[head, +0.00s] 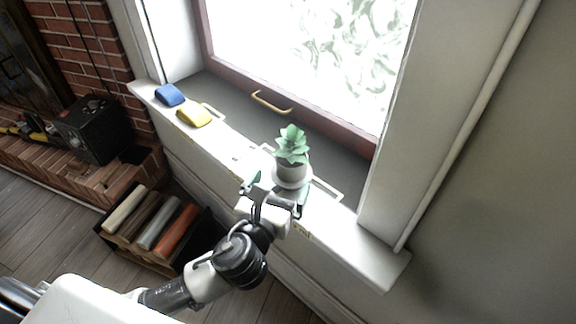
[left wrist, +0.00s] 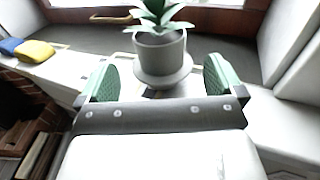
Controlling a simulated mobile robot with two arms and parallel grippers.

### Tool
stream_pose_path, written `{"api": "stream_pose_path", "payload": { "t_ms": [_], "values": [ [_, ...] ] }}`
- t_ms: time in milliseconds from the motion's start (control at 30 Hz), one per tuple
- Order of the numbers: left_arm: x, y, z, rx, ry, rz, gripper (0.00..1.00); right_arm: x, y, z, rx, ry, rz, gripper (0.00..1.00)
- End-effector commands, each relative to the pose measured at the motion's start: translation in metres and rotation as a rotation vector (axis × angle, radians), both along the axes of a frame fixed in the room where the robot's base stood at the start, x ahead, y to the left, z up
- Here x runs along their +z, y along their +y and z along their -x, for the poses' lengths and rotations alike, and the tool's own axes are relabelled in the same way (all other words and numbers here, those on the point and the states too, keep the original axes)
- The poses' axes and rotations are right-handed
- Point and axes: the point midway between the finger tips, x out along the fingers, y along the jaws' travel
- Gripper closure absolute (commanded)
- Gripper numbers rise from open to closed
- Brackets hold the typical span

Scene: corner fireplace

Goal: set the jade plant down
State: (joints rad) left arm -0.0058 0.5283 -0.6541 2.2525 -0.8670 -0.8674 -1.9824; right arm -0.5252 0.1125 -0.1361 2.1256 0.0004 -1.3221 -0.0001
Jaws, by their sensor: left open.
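The jade plant (head: 292,146) has green leaves and stands upright in a light grey pot (head: 290,171) on a round saucer (head: 303,181) on the window sill. In the left wrist view the plant's pot (left wrist: 160,52) sits on its saucer (left wrist: 164,77), just beyond the fingertips. My left gripper (head: 272,186) is open at the near side of the pot, and its green-padded fingers (left wrist: 160,78) are spread apart with nothing between them but the saucer's near part. The fingers look clear of the pot. My right gripper is not in view.
A blue block (head: 170,95) and a yellow block (head: 194,116) lie on the left part of the white sill (head: 228,150). The window frame with a brass handle (head: 271,102) stands behind. A crate of rolls (head: 150,226) is on the floor below.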

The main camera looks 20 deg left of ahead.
Motion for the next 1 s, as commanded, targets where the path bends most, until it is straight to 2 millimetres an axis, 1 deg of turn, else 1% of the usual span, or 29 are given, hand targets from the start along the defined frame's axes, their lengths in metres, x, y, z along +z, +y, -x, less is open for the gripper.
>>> {"api": "stream_pose_path", "payload": {
  "t_ms": [33, 100, 233, 400, 500, 567, 667, 767, 800, 867, 900, 967, 1000],
  "values": [
    [-0.001, 0.001, 0.011, -0.001, 0.004, 0.0, 0.04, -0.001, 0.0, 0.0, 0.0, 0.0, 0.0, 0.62],
    [0.0, 0.001, 0.024, 0.0, 0.004, 0.001, 0.04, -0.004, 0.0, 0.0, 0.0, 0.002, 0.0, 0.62],
    [-0.001, 0.002, 0.04, 0.001, 0.003, 0.0, 0.04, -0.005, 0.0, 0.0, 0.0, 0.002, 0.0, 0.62],
    [0.0, 0.002, 0.049, 0.001, 0.001, 0.001, 0.04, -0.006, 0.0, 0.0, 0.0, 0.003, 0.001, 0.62],
    [-0.001, 0.003, 0.05, 0.004, 0.006, 0.013, 0.04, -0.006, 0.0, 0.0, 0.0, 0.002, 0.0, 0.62],
    [-0.005, 0.005, 0.049, 0.017, 0.026, 0.057, 0.04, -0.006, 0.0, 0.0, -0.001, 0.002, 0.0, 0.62],
    [-0.023, 0.013, 0.046, 0.075, 0.105, 0.238, 0.04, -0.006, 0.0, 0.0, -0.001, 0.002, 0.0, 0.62],
    [-0.052, 0.025, 0.047, 0.185, 0.22, 0.529, 0.04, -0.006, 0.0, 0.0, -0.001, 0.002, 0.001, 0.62],
    [-0.066, 0.03, 0.048, 0.245, 0.265, 0.658, 0.04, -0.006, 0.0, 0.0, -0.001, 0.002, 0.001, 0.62],
    [-0.087, 0.037, 0.053, 0.342, 0.327, 0.856, 0.04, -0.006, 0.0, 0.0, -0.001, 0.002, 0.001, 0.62],
    [-0.101, 0.041, 0.056, 0.412, 0.362, 0.983, 0.04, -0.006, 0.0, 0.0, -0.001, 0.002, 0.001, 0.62],
    [-0.121, 0.047, 0.064, 0.532, 0.407, 1.178, 0.04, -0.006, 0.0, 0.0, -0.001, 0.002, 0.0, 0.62],
    [-0.136, 0.051, 0.071, 0.622, 0.431, 1.31, 0.04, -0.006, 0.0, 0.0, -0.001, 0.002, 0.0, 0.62]
  ]
}}
